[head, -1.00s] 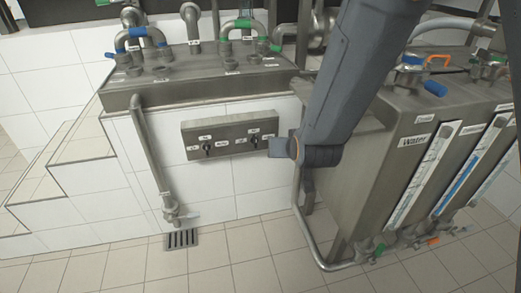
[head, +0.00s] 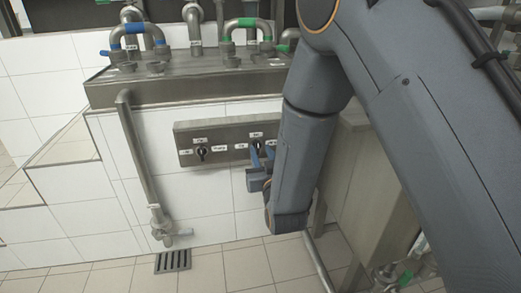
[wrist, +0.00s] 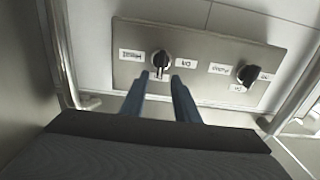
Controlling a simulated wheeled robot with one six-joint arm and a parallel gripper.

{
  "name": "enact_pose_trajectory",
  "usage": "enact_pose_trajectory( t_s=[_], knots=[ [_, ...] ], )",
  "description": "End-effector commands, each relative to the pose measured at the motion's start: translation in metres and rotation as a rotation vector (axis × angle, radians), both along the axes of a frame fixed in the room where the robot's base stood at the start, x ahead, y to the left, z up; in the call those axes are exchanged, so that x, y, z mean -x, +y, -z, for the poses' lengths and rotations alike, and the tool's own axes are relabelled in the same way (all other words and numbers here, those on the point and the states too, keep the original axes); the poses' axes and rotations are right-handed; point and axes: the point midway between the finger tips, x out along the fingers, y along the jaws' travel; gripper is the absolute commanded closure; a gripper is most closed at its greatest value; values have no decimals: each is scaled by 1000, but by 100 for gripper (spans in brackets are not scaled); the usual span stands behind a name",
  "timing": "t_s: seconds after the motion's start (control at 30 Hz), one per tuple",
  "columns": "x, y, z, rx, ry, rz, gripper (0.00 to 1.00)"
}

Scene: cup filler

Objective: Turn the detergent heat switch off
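The left knob (head: 202,152) is clear of my gripper. My gripper (head: 262,154) is in front of the right knob (head: 258,145), its two blue fingers apart and pointing at the panel. In the wrist view, which shows the panel the other way round, this knob (wrist: 161,61) stands just beyond and between the open fingertips (wrist: 161,80). Whether the fingers touch it I cannot tell. The other knob (wrist: 247,75) is to the right there.
A steel pipe (head: 138,150) with a valve runs down left of the panel. Blue (head: 135,29) and green-banded pipes (head: 248,23) stand on the steel tank top above. A floor drain (head: 173,261) lies below. My arm covers much of the tank at right.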

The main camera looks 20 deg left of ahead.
Motion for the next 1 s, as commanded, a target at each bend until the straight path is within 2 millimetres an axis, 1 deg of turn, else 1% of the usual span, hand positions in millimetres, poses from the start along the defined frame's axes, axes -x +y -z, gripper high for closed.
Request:
enact_pose_trajectory(
  t_s=[0.03,0.1,0.3,0.63,0.8,1.0],
  knots=[
    [-8,4,1,-1,-1,1,72],
    [-17,9,1,-1,-1,1,72],
    [-32,18,1,1,0,1,72],
    [-35,20,0,2,1,1,72],
    [-35,20,0,2,1,1,100],
    [-34,20,0,4,0,1,100]
  ],
)
